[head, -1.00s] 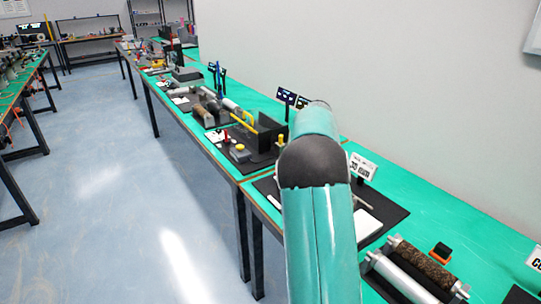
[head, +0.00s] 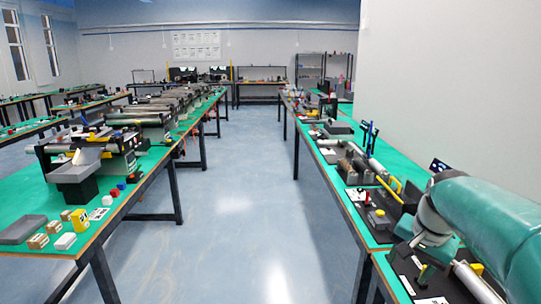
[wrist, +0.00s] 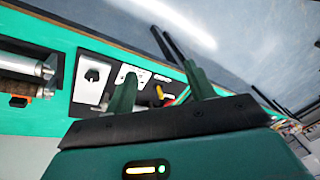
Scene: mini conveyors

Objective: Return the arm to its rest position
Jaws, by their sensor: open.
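My arm (head: 490,225) reaches in from the right edge of the head view, over the right-hand bench (head: 335,178). My gripper (wrist: 161,88) shows in the wrist view with its two green fingers spread apart and nothing between them. Beyond the fingers are the bench top and a dark board (wrist: 95,80) with white labels; the fingers overlap part of it in the picture, and I cannot tell the gap. In the head view I cannot clearly make out the fingertips.
A left bench (head: 150,183) holds mini conveyors, small blocks and a yellow block (head: 80,221). A clear blue-grey floor aisle (head: 250,190) runs between the benches. A white wall (head: 450,80) stands behind the right bench. A roller (wrist: 20,63) lies at the left of the wrist view.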

